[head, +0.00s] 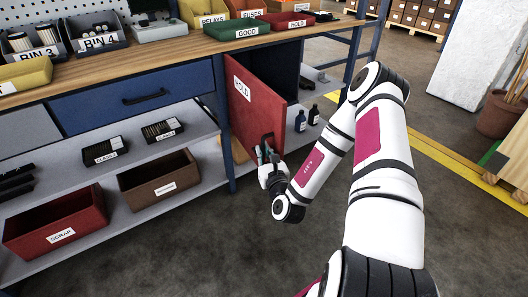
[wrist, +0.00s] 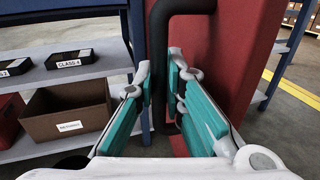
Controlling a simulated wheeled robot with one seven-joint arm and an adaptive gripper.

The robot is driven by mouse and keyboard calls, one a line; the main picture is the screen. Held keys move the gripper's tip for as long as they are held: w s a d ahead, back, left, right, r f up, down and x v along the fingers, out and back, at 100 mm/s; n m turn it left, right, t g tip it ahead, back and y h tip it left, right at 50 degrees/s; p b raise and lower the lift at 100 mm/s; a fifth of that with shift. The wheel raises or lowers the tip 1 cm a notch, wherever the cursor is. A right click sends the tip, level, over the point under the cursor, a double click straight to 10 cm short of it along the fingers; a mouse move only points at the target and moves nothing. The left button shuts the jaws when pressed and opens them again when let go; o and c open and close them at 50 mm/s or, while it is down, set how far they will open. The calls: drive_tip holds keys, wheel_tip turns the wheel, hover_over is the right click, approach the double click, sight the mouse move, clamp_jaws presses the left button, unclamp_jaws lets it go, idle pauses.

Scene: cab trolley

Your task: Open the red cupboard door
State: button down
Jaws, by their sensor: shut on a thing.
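The red cupboard door (head: 255,105) carries a "HOLD" label and stands ajar under the workbench, with a dark gap (head: 285,65) behind it. My gripper (head: 266,158) is at the lower part of the door, at its dark handle. In the wrist view the black bar handle (wrist: 158,75) runs down between the teal finger pads of my gripper (wrist: 160,100), which are shut around it. The red door (wrist: 235,60) fills the right of that view, behind the fingers. The handle's lower end is partly hidden by the fingers.
A blue drawer (head: 135,97) sits left of the cupboard. A red scrap bin (head: 58,222) and a brown box (head: 160,181) stand on the lower shelf. Small dark bottles (head: 301,120) stand on a shelf right of the door. The floor in front is clear.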

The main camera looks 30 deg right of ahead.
drive_tip(key=shift+w+r, duration=0.15)
drive_tip(key=shift+r, duration=0.05)
drive_tip(key=c, duration=1.9)
unclamp_jaws()
drive_tip(key=shift+f, duration=0.1)
drive_tip(key=v, duration=1.2)
